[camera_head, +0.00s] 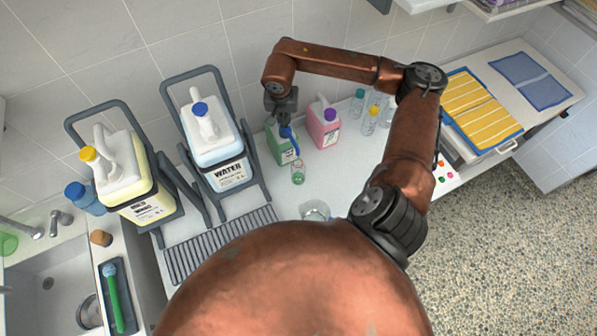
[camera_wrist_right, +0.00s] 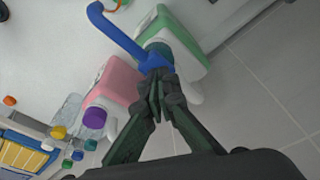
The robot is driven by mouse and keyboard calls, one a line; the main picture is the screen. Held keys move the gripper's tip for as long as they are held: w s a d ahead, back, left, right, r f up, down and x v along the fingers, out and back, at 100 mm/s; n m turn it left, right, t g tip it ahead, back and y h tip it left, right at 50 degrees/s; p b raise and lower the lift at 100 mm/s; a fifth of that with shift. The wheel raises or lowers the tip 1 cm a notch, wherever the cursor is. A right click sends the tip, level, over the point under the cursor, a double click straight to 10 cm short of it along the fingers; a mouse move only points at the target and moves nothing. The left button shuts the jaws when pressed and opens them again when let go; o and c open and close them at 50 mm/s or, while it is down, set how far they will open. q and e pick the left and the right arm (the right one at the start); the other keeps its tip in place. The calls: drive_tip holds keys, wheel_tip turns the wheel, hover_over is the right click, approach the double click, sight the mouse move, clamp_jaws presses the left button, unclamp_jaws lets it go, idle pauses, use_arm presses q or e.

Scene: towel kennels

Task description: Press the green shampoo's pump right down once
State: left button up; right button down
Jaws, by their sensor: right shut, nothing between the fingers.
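The green shampoo jug (camera_head: 281,148) stands on the counter against the tiled wall, with a blue pump (camera_head: 290,138) on top. In the wrist view the green jug (camera_wrist_right: 178,30) is at the top and its blue pump (camera_wrist_right: 118,32) has a long spout reaching to the upper left. My right gripper (camera_head: 284,122) points down directly over the pump. In the wrist view its shut, empty fingertips (camera_wrist_right: 160,84) overlap the pump head; I cannot tell whether they touch it. How far down the pump sits is unclear. My left gripper is not in view.
A pink jug (camera_head: 322,124) with a purple cap stands close right of the green one. A small bottle (camera_head: 298,172) stands in front. A tilted water canister (camera_head: 212,140) in a grey frame is on the left. Several small bottles (camera_head: 369,120) stand farther right.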

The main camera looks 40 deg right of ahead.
drive_tip(key=shift+w+d+p+v, duration=0.1)
drive_tip(key=shift+p+v, duration=0.25)
drive_tip(key=shift+v, duration=0.45)
drive_tip(key=shift+w+d+p+v, duration=0.15)
drive_tip(key=shift+p+v, duration=0.25)
drive_tip(key=shift+v, duration=0.4)
drive_tip(key=shift+w+d+p+v, duration=0.1)
drive_tip(key=shift+p+v, duration=0.25)
drive_tip(key=shift+v, duration=0.45)
drive_tip(key=shift+r, duration=0.2)
drive_tip(key=p+v, duration=0.1)
drive_tip(key=v, duration=0.2)
drive_tip(key=d+p+v, duration=0.1)
drive_tip(key=v, duration=0.1)
drive_tip(key=shift+w+a+r+p, duration=0.1)
drive_tip(key=shift+w+r+p, duration=0.25)
drive_tip(key=shift+r, duration=0.1)
